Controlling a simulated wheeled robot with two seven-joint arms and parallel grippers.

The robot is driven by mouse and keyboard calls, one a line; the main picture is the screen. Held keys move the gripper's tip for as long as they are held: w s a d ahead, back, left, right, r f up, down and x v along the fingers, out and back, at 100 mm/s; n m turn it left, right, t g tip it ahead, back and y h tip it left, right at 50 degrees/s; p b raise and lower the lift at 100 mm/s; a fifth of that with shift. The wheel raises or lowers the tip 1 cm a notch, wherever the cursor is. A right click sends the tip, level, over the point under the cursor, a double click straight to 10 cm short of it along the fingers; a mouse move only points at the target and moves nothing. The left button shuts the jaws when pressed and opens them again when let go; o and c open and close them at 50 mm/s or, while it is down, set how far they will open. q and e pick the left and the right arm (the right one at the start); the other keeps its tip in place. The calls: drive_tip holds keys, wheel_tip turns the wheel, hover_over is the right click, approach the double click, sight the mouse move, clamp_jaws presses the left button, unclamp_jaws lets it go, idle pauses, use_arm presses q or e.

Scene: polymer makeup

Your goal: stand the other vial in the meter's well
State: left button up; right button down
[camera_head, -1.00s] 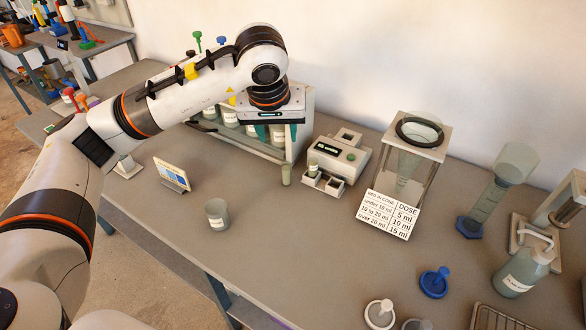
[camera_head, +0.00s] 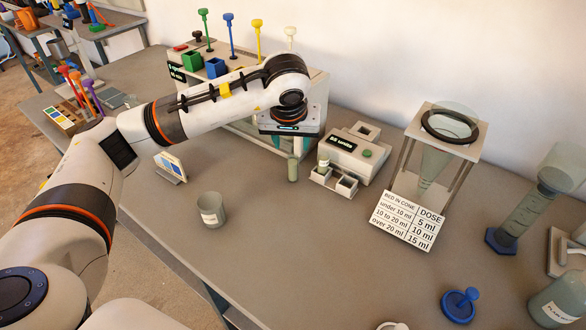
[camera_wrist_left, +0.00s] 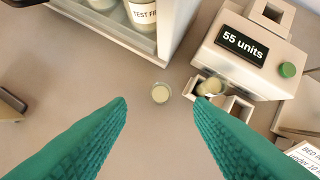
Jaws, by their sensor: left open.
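A small vial (camera_head: 293,168) with pale contents stands upright on the bench, left of the meter. It also shows in the left wrist view (camera_wrist_left: 160,92), ahead of and between my fingertips. My left gripper (camera_wrist_left: 160,104) is open and empty, pointing down above the bench; its teal fingers do not appear to touch the vial. A second vial (camera_head: 323,163) stands in the left compartment of the two-part holder (camera_head: 345,187) at the meter's front. The meter (camera_head: 352,160) is a pale box reading "55 units", with a green button and a square opening (camera_wrist_left: 270,12) on top.
A rack (camera_head: 318,100) with labelled jars stands behind my left arm. A small beaker (camera_head: 211,210) and a card stand (camera_head: 171,167) are at the left. A cone frame (camera_head: 440,150) with a dose sign (camera_head: 408,221) is right of the meter. The front middle bench is clear.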

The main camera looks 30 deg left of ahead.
use_arm(q)
drive_tip(key=f, duration=0.2)
hover_over(292, 180)
drive_tip(key=f, duration=0.4)
drive_tip(key=shift+w+a+f+p, duration=0.1)
drive_tip(key=shift+w+f+p, duration=0.1)
drive_tip(key=shift+w+p, duration=0.1)
clamp_jaws()
